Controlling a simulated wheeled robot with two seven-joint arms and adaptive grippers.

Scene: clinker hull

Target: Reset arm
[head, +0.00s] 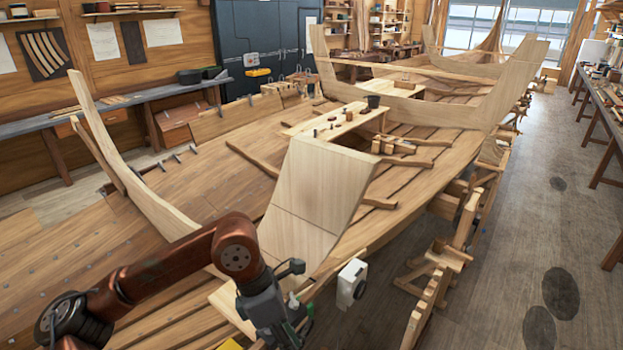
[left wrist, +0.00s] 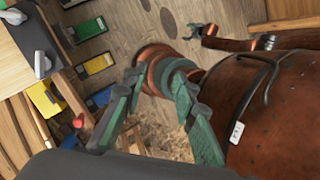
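My left arm reaches in from the lower left of the head view, over the hull planks. My left gripper (head: 287,322) points down near the slanted wooden panel and holds nothing that I can see. In the left wrist view its green fingers (left wrist: 157,95) are spread apart, with a copper-coloured part of my own body behind them. A small dark claw (left wrist: 195,31) at the end of a copper arm appears at the top of that view. It looks like my right gripper, but it is too small to tell its opening. My right gripper is not in the head view.
The slanted panel (head: 318,190) and a curved rib (head: 135,165) rise near my left arm. A white device (head: 351,283) is right of the gripper. Trestles (head: 440,270) line the hull's right side, beside open floor (head: 520,210). Coloured bins (left wrist: 97,64) show in the wrist view.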

